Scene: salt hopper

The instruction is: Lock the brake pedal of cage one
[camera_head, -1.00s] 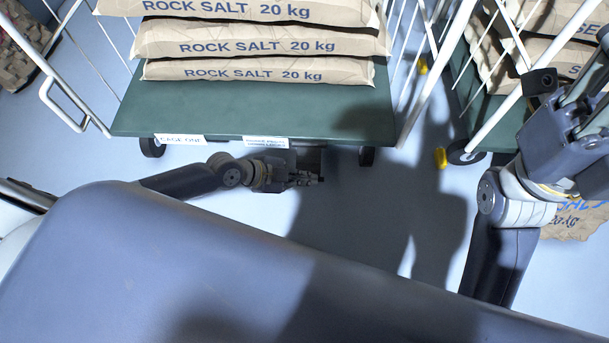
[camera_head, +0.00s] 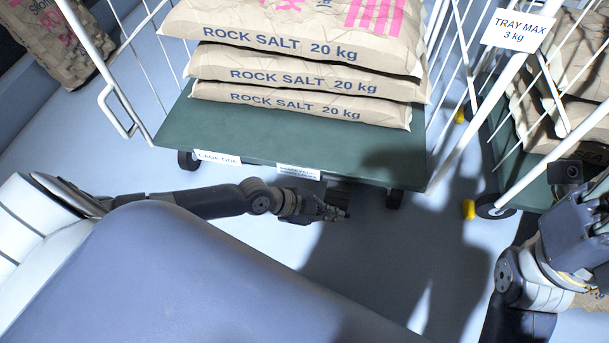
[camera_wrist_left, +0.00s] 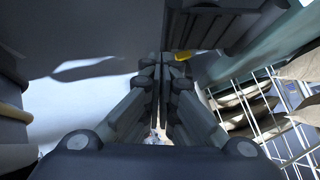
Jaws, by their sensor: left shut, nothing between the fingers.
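Cage one is a cart with a green deck (camera_head: 290,155) and white wire sides. Its front edge bears a "CAGE ONE" label (camera_head: 218,158) and a second label (camera_head: 298,172), too small to read surely. My left gripper (camera_head: 342,212) is low in front of the deck edge, below the second label, its fingers shut and empty, pointing right. Its closed fingers fill the middle of the left wrist view (camera_wrist_left: 160,75). A dark part under the deck by the gripper may be the brake pedal; I cannot tell whether they touch. My right gripper (camera_head: 600,195) is cut off by the right edge.
Rock salt sacks (camera_head: 300,103) are stacked on the deck. A second cage with a "TRAY MAX 3 kg" sign (camera_head: 517,27) stands at right, with a yellow part (camera_head: 468,209) near its wheel. Floor in front of cage one is clear but shadowed.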

